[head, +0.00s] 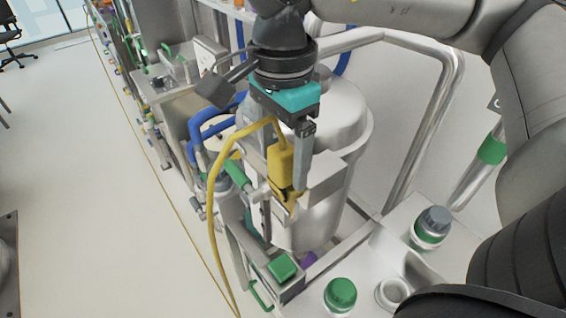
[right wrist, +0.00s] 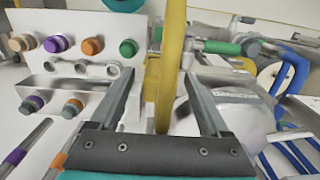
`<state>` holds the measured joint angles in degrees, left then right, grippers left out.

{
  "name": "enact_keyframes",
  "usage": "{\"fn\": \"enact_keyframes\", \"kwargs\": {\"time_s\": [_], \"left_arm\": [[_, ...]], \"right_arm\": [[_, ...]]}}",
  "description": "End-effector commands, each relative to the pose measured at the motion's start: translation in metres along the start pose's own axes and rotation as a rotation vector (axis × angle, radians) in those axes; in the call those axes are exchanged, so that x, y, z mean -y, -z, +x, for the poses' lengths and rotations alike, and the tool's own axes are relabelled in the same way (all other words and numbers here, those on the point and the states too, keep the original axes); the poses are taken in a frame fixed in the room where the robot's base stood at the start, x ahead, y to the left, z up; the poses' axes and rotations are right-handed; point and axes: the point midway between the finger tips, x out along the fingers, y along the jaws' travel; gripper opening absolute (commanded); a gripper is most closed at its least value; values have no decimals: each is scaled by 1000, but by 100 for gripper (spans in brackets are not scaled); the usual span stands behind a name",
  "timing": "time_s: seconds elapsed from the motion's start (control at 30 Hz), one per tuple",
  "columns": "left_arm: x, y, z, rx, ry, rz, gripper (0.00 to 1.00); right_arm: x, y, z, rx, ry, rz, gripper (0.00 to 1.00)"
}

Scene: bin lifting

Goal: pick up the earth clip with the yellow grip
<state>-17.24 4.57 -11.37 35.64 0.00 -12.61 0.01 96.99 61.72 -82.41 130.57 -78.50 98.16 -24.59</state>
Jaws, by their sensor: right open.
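The earth clip with the yellow grip (head: 281,166) hangs upright at the front of a steel vessel in the head view, its jaws pointing down. A yellow cable (head: 214,212) arches from its top and drops to the lower left. My right gripper (head: 288,182), with a teal body, points down at the clip. Its fingers are open, and one shows just right of the yellow grip. In the right wrist view the yellow grip (right wrist: 151,82) and cable stand between the two spread fingers (right wrist: 160,76). I cannot tell whether either finger touches it. My left gripper is not in view.
The steel vessel (head: 345,112) and a bent steel pipe (head: 436,110) stand close behind and right of the gripper. A green-handled valve (head: 236,175) is just left of the clip.

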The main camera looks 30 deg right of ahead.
Motion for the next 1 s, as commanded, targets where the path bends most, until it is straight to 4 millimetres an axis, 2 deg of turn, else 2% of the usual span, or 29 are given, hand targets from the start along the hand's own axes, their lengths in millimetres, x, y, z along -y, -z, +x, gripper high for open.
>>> {"fn": "enact_keyframes", "kwargs": {"time_s": [0.13,0.4,1.0], "left_arm": [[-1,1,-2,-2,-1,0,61],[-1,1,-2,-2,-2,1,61],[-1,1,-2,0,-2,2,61]], "right_arm": [[-1,1,15,-1,-2,1,80],[0,1,17,0,-1,1,80],[0,1,17,0,-1,0,14]]}}
